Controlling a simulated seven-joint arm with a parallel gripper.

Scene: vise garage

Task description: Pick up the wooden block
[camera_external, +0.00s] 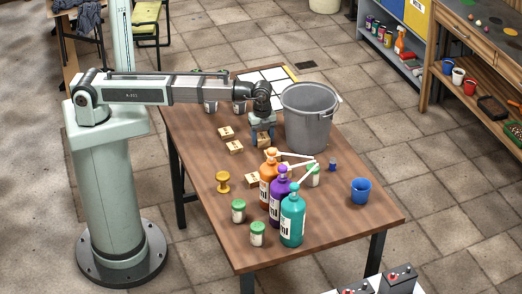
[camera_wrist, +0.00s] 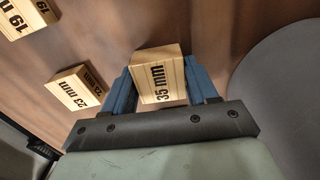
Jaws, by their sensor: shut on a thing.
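My gripper (camera_external: 263,128) points down over the table, left of the grey bucket. In the wrist view, the blue fingers of my gripper (camera_wrist: 160,82) are shut on the sides of a pale wooden block (camera_wrist: 158,75) marked 35 mm. The same block shows below the fingers (camera_external: 264,142) in the external view, partly hidden by them. I cannot tell whether it touches the table. Another wooden block (camera_wrist: 78,89), marked 23 mm, lies to the left in the wrist view. A block marked 19 mm (camera_wrist: 20,16) lies at the upper left corner.
The grey bucket (camera_external: 309,118) stands close to the right of my gripper. Orange (camera_external: 268,184), purple (camera_external: 279,205) and teal (camera_external: 292,220) pump bottles stand nearer the front.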

